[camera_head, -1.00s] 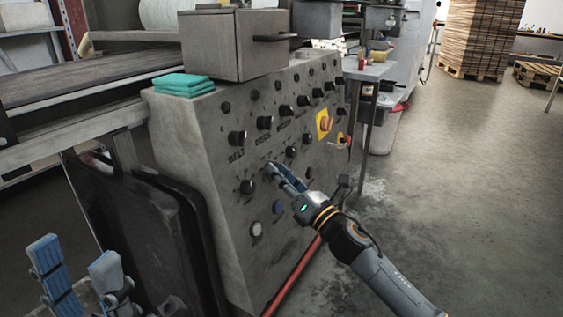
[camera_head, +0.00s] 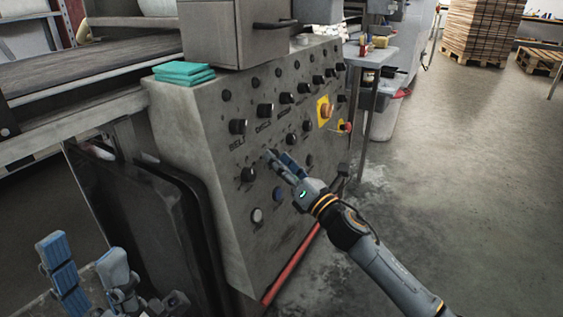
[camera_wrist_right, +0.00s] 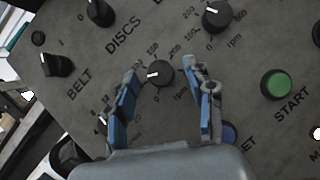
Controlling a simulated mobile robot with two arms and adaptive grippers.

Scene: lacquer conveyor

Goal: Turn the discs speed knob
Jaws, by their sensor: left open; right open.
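The discs speed knob (camera_wrist_right: 160,73) is a black round knob with a white pointer mark and an rpm scale, below the DISCS lettering in the right wrist view. My right gripper (camera_wrist_right: 164,70) is open, with one blue-padded finger on each side of the knob. I cannot tell whether the fingers touch it. In the head view my right gripper (camera_head: 278,156) is at the panel face and mostly hides this knob. My left gripper (camera_head: 82,252) is open and empty at the lower left, away from the panel.
The grey control panel (camera_head: 205,130) carries several other knobs, including the belt selector (camera_wrist_right: 57,65) and another rpm knob (camera_wrist_right: 217,15). A green START button (camera_wrist_right: 278,83) is close to the right finger. Teal cloths (camera_head: 184,72) lie on top.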

